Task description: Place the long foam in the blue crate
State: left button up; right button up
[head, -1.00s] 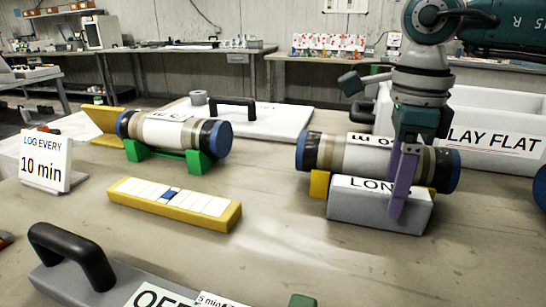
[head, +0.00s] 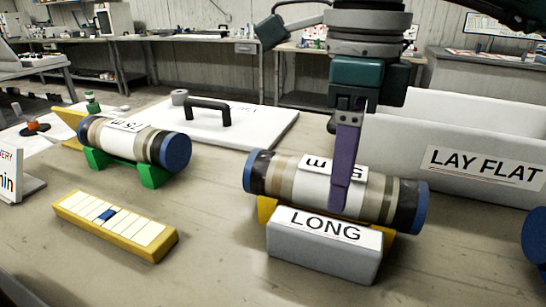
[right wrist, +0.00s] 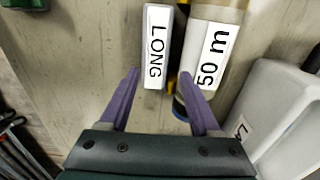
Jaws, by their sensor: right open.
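The long foam is a grey block (head: 318,258) with a white LONG label on top. It lies on the table in front of the right core liner, and shows at the top of the right wrist view (right wrist: 153,80). No blue crate is in view. My left gripper is not in view.
A blue-capped core liner (head: 310,190) rests on a yellow cradle close behind the foam. Another liner (head: 130,142) sits on a green cradle at left. A yellow tray (head: 160,248), a white handled lid (head: 250,135) and a grey LAY FLAT bin (head: 400,160) stand around. Front table is clear.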

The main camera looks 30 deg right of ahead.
aim_at(323, 227)
jog(key=f, duration=0.2)
jog(key=a+f, duration=0.1)
jog(key=f, duration=0.1)
jog(key=shift+s+a, duration=0.1)
jog(key=shift+a, duration=0.05)
jog(key=f, duration=0.5)
jog(key=shift+w+a+f, duration=0.1)
jog(key=shift+w+f, duration=0.1)
jog(key=shift+w, duration=0.1)
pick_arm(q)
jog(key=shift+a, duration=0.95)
pick_arm(e)
grip_shut()
jog(key=shift+r, duration=0.15)
